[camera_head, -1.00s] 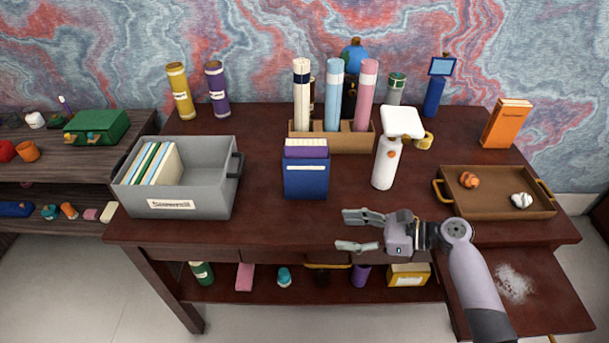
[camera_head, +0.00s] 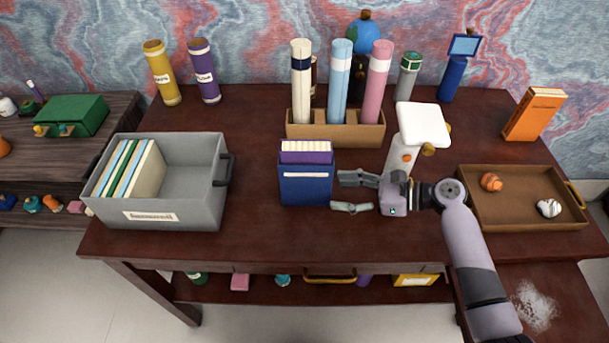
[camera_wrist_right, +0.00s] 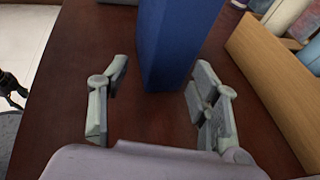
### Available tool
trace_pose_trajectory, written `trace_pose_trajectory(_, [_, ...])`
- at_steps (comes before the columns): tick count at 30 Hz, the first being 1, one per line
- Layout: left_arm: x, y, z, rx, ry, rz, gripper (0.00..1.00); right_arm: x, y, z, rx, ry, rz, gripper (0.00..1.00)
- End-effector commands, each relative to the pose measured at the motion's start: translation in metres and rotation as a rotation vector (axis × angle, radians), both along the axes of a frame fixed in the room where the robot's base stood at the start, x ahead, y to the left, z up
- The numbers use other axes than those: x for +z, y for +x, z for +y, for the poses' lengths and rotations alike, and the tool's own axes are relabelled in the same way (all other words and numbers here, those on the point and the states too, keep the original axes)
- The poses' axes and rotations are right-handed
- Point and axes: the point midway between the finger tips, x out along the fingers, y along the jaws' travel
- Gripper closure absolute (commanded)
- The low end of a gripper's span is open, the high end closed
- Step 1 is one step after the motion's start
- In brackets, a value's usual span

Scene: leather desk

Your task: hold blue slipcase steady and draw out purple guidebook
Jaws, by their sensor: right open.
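The blue slipcase (camera_head: 306,187) stands upright near the middle of the desk. The purple guidebook (camera_head: 306,156) sits in it, its top part showing above the slipcase's rim. My right gripper (camera_head: 345,193) is open just to the right of the slipcase, with its fingers pointing at it. In the right wrist view the slipcase (camera_wrist_right: 174,45) stands ahead, between the lines of the two open fingers (camera_wrist_right: 155,95). The fingers appear apart from it. My left gripper is in neither view.
A grey bin (camera_head: 190,185) with several thin books stands at the left. A wooden holder (camera_head: 338,135) with three tubes is behind the slipcase. A brown tray (camera_head: 525,205) is at the right. The desk's front strip is clear.

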Motion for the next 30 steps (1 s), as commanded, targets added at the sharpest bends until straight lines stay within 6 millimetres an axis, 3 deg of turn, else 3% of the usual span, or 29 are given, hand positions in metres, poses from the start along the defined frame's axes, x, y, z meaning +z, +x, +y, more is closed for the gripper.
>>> trace_pose_trajectory(6, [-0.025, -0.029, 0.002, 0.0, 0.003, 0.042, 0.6, -0.014, 0.009, 0.03, 0.001, 0.003, -0.002, 0.43])
trace_pose_trajectory(9, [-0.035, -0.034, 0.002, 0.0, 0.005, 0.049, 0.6, -0.018, 0.013, 0.044, 0.001, 0.002, -0.001, 0.43])
trace_pose_trajectory(20, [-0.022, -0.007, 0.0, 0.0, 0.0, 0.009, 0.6, -0.024, 0.023, 0.076, 0.0, 0.002, 0.002, 0.43])
trace_pose_trajectory(30, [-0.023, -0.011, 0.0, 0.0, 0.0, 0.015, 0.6, -0.026, 0.024, 0.081, 0.001, 0.0, 0.0, 0.43])
